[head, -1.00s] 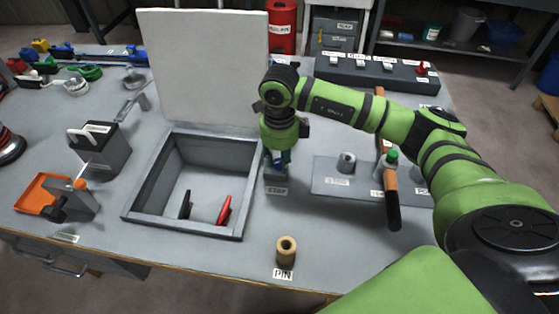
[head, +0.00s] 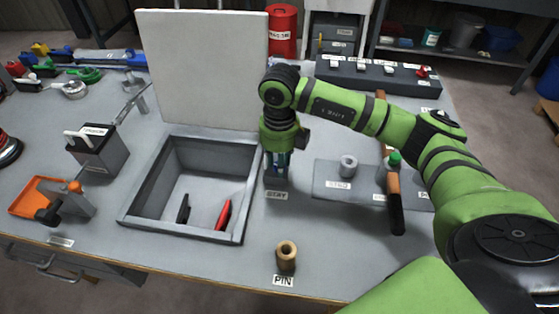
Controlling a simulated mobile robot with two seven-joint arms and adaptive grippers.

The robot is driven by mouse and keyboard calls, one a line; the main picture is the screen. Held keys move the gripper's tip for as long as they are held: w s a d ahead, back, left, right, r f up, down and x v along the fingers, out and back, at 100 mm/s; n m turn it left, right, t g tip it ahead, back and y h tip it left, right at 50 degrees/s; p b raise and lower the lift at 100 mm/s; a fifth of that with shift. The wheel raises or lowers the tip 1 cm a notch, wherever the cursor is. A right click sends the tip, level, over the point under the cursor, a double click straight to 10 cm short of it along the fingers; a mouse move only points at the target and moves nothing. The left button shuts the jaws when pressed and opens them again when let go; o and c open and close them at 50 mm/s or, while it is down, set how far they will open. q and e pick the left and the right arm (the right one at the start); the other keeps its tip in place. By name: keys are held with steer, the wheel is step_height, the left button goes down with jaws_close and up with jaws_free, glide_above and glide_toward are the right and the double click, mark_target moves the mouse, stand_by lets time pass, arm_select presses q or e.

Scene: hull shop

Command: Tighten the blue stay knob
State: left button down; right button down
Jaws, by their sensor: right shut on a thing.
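The blue stay knob (head: 273,165) shows only partly, low between the fingers of my right gripper (head: 278,162). The gripper points down and is shut on the knob, which sits above the grey block labelled STAY (head: 275,184). The block stands just right of the open hatch box (head: 150,216). The white lid (head: 205,68) stands upright behind the box. A black piece (head: 184,208) and a red piece (head: 224,214) are inside the box. My left gripper is not in view.
A brown PIN cylinder (head: 286,255) stands near the front edge. A grey plate (head: 330,184) with a nut and a hammer (head: 395,203) lies to the right. An orange tray (head: 37,194) and a dark box with a handle (head: 98,152) are at left.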

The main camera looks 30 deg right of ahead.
steer(key=shift+f, duration=0.1)
steer(key=c, duration=0.9)
jaws_free()
steer(key=shift+c, duration=0.2)
steer(key=shift+r, duration=0.2)
step_height(320, 180, up, 12)
steer(key=shift+f, duration=0.15)
